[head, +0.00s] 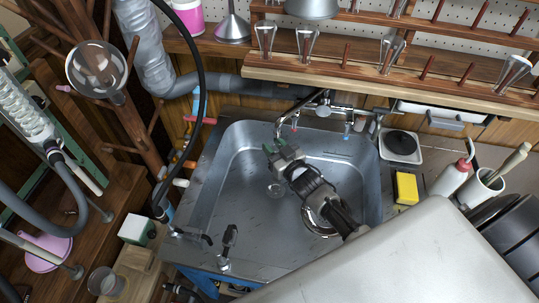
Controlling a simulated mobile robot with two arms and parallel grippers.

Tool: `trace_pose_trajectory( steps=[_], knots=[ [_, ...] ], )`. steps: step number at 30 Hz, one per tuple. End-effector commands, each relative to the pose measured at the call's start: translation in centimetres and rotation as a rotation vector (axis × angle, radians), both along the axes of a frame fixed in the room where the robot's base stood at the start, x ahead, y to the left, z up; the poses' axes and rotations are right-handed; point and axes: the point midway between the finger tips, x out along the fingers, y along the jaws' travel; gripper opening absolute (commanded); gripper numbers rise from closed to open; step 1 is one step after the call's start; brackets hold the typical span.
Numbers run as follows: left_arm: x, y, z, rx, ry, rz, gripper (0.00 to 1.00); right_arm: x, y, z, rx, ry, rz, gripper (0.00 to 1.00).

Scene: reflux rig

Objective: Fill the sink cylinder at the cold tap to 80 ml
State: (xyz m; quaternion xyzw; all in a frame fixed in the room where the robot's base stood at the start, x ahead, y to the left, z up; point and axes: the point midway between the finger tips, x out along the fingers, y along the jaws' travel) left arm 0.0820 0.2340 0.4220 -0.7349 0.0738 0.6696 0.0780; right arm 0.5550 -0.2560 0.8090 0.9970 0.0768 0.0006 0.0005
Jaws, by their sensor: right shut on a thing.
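My right gripper (273,148) reaches from the lower right over the back left of the steel sink (234,200). It is shut on a clear thing that is hard to make out, apparently the sink cylinder. A small round clear shape (275,190) shows below the jaws and looks like its foot. I cannot read a water level. The tap (323,108) is on the back wall, with a red mark (295,126) at left and a blue mark (347,130) at right. The jaws are just left of and below the spout area. My left gripper is not in view.
A yellow sponge (405,188), a white tray with a black disc (400,145) and a wash bottle (453,178) stand right of the sink. A wooden rack (390,75) runs above. Hoses and a round flask (96,68) crowd the left. The sink's left half is mostly clear.

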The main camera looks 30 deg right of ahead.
Motion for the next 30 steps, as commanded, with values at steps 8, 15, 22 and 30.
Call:
trace_pose_trajectory(
  steps=[8,15,22,30],
  knots=[
    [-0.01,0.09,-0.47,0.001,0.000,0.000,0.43,-0.09,0.13,-0.90,0.003,0.002,0.000,0.00],
    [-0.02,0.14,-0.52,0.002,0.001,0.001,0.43,-0.12,0.13,-1.11,0.002,0.003,0.000,0.00],
    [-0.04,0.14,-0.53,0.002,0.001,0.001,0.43,-0.13,0.14,-1.14,0.001,0.004,0.000,0.54],
    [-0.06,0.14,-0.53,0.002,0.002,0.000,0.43,-0.14,0.14,-1.13,0.001,0.004,0.000,0.62]
  ],
)
